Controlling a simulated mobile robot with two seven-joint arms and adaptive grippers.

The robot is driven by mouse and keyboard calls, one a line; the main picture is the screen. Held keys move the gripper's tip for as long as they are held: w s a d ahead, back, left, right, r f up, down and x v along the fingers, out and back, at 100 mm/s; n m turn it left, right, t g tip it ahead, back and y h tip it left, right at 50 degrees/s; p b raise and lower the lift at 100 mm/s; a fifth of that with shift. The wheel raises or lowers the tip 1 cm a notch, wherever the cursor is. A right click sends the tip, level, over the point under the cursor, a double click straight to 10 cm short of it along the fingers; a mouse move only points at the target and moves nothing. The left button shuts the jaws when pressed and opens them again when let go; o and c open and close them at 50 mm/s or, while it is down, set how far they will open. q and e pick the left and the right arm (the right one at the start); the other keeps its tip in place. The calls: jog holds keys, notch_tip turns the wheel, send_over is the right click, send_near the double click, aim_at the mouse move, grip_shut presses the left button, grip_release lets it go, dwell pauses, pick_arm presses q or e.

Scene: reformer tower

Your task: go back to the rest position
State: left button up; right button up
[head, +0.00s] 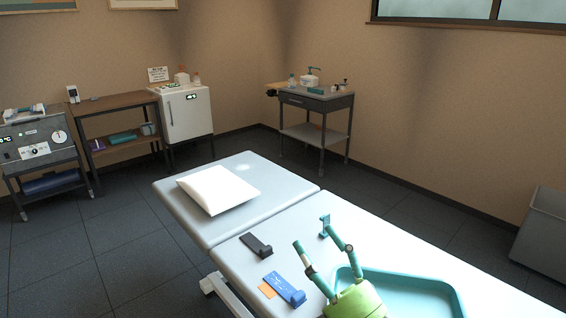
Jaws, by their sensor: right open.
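My right gripper (315,237) is low in the head view, over the near part of a padded treatment table (240,171). It has a green body and two teal and grey fingers, spread apart with nothing between them. I cannot tell how high it is above the table. My left gripper is not in view.
On the table are a white pillow (218,188), a dark holder (256,245), a blue holder (284,289) by an orange card (267,290), and a teal tray (440,284) beside my gripper. A trolley (317,101), white cabinet (187,114) and grey bin (545,230) stand around. Dark floor is clear left.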

jog(key=s+d+f+m+g+h, duration=0.1)
jog(key=d+f+m+g+h, duration=0.2)
jog(key=d+f+m+h, duration=0.5)
jog(key=s+d+f+m+g+h, duration=0.1)
jog(key=d+f+m+g+h, duration=0.1)
jog(key=d+f+m+h, duration=0.65)
jog(key=s+a+f+m+g+y, duration=0.25)
jog(key=s+f+m+g, duration=0.55)
jog(key=s+f, duration=0.9)
jog(key=s+f+n+g+p, duration=0.1)
jog(key=s+f+g+p, duration=0.1)
jog(key=f, duration=0.8)
jog(key=s+f+n+g+p, duration=0.1)
jog(key=s+f+g+p, duration=0.15)
jog(key=f, duration=0.75)
pick_arm(q)
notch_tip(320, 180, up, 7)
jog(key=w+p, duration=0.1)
jog(key=p, duration=0.1)
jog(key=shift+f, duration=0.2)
pick_arm(e)
jog(key=s+d+f, duration=0.2)
jog(key=s+f, duration=0.7)
jog(key=s, duration=0.5)
jog(key=shift+s+d+f+y, duration=0.25)
jog(key=shift+d+f+y, duration=0.05)
jog(key=shift+d, duration=0.1)
jog(key=shift+n+g, duration=0.25)
